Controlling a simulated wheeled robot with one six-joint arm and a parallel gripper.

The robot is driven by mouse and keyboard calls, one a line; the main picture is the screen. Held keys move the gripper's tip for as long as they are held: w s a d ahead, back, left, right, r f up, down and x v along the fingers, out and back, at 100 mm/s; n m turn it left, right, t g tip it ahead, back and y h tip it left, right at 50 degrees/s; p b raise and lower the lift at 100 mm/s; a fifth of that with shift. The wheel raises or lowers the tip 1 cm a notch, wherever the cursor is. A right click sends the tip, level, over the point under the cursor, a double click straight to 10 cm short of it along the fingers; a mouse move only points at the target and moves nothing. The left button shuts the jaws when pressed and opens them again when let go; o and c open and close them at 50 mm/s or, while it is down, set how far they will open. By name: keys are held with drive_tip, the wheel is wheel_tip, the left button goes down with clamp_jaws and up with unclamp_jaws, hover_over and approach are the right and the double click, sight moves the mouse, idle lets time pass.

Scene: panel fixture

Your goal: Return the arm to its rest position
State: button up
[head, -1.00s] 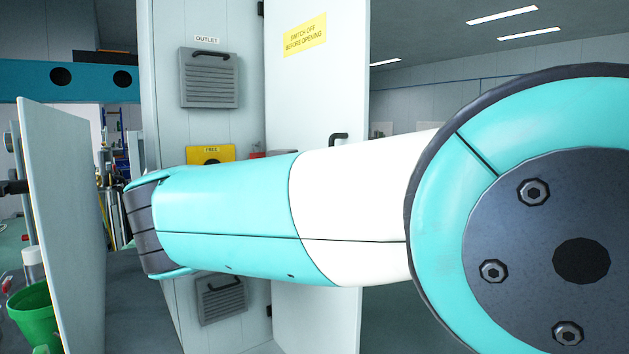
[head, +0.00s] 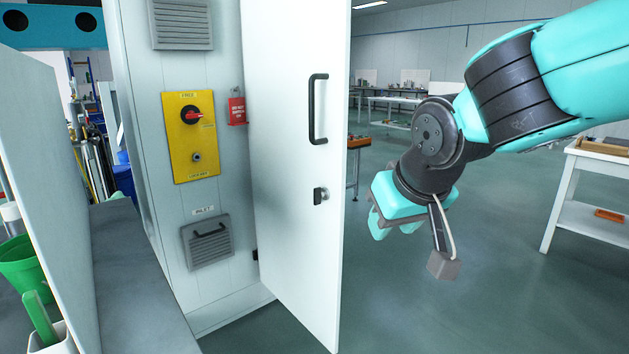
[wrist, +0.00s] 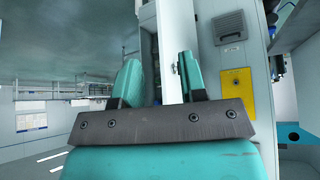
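My arm, teal with dark joints, reaches in from the upper right of the head view. My gripper (head: 394,226) hangs at its end, right of the open white cabinet door (head: 298,180) and apart from it. In the wrist view my gripper's two teal fingers (wrist: 158,78) stand apart with nothing held between them. The yellow switch panel (head: 184,155) with its red and black rotary knob (head: 191,116) is in plain sight on the cabinet, left of the door. It also shows in the wrist view (wrist: 238,88).
The door has a black handle (head: 318,108) and a lock. A red tag holder (head: 237,110) hangs beside the switch panel. A white-legged workbench (head: 590,192) stands at the right. A green bucket (head: 24,268) is at the left. Open floor lies beneath my gripper.

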drive_tip(key=s+d+f+n+g+y, duration=0.1)
drive_tip(key=s+g, duration=0.1)
drive_tip(key=s, duration=0.5)
drive_tip(key=s+d+f+n+g+y, duration=0.1)
drive_tip(key=s+d+f+g, duration=0.1)
drive_tip(key=s, duration=0.5)
drive_tip(key=s+d+f+n+g, duration=0.1)
drive_tip(key=s+n+g, duration=0.15)
drive_tip(key=s, duration=0.55)
wheel_tip(320, 180, up, 13)
drive_tip(key=w+m+p, duration=0.1)
drive_tip(key=p, duration=1.3)
drive_tip(key=shift+a+r, duration=0.15)
drive_tip(key=shift+r, duration=0.05)
